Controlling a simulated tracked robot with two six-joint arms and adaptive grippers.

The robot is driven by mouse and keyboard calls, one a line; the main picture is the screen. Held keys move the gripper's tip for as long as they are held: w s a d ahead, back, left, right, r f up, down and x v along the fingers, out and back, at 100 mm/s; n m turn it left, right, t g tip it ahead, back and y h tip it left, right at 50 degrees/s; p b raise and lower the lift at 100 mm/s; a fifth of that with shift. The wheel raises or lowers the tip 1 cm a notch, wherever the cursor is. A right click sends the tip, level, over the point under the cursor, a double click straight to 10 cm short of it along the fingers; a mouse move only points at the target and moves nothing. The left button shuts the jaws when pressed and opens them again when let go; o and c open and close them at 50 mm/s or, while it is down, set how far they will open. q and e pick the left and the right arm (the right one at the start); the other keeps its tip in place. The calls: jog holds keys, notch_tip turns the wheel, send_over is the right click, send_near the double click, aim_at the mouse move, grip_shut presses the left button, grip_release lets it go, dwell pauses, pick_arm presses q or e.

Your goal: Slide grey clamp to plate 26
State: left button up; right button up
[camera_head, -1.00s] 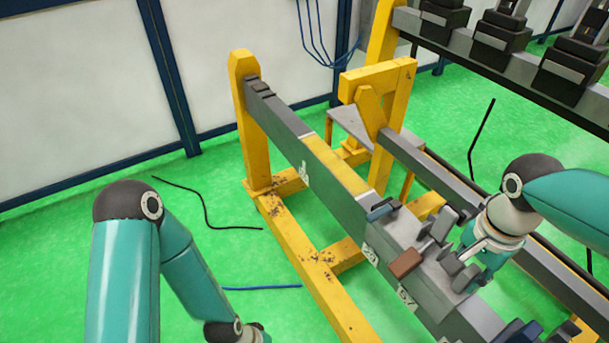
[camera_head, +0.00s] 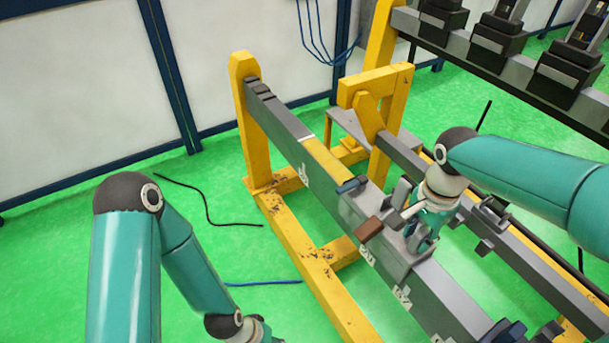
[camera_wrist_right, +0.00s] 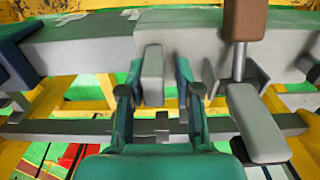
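The grey clamp (camera_head: 398,232) sits on the long grey beam (camera_head: 325,205). It has a brown block (camera_head: 369,229) on its near side and several upright grey parts. My right gripper (camera_head: 424,228) is at the clamp's far side. In the right wrist view its two fingers (camera_wrist_right: 160,85) stand partly closed on either side of an upright grey clamp block (camera_wrist_right: 153,75); the contact faces are hard to see. White number plates (camera_head: 367,257) mark the beam's side; one farther up is at the left (camera_head: 305,172), digits too small to read. My left gripper (camera_head: 258,333) is cut off at the bottom edge.
A yellow frame (camera_head: 290,240) carries the beam. A parallel rail (camera_head: 520,250) runs to its right, under my right arm. Between the clamp and the yellow end post (camera_head: 245,115) the beam has a yellow top section (camera_head: 325,160) and dark blocks near the post.

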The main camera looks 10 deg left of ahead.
aim_at(401, 235)
jog(key=shift+w+a+r+p, duration=0.15)
jog(key=shift+w+a+p, duration=0.45)
jog(key=shift+w+a, duration=0.55)
jog(key=shift+w, duration=0.15)
